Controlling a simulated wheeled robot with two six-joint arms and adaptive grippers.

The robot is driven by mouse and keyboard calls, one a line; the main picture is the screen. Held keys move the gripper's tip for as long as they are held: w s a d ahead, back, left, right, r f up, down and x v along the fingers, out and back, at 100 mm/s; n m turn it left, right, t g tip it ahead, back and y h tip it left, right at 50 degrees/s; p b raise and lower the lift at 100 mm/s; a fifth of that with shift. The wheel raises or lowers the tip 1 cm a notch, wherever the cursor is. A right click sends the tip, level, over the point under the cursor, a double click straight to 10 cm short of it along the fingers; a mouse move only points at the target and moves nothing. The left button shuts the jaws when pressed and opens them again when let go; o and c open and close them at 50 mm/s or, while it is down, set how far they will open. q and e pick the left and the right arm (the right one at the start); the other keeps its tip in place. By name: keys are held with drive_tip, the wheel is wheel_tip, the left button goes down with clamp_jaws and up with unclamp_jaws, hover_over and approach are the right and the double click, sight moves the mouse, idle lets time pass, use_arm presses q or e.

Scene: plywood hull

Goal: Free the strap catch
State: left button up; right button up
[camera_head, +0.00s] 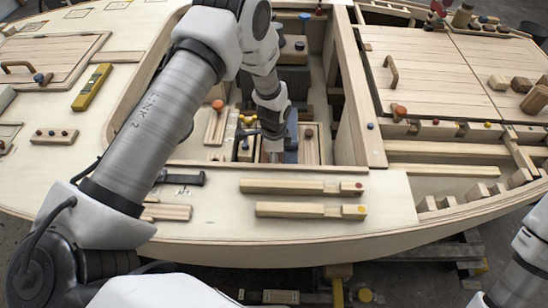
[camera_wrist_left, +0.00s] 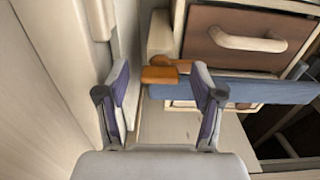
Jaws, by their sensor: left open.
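In the left wrist view, the orange-brown strap catch (camera_wrist_left: 160,75) sits at the left end of a blue strap (camera_wrist_left: 250,90). The strap runs across the front of a brown-faced box (camera_wrist_left: 232,50) with a pale handle. My left gripper (camera_wrist_left: 161,84) is open, and the catch shows between its fingertips. I see no contact between the fingers and the catch. In the head view, my left arm reaches down into the hull opening, and its gripper (camera_head: 272,145) is partly hidden there, next to a blue part (camera_head: 291,138). My right gripper is out of view.
A pale wall (camera_wrist_left: 45,90) stands close on the left in the wrist view. In the head view, a wooden partition (camera_head: 358,100) bounds the opening on the right. Two wooden bars (camera_head: 300,187) lie on the front deck, and a yellow level (camera_head: 92,87) lies on the left deck.

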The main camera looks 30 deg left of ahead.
use_arm(q)
wheel_tip(320, 180, up, 12)
idle(0.3)
idle(0.3)
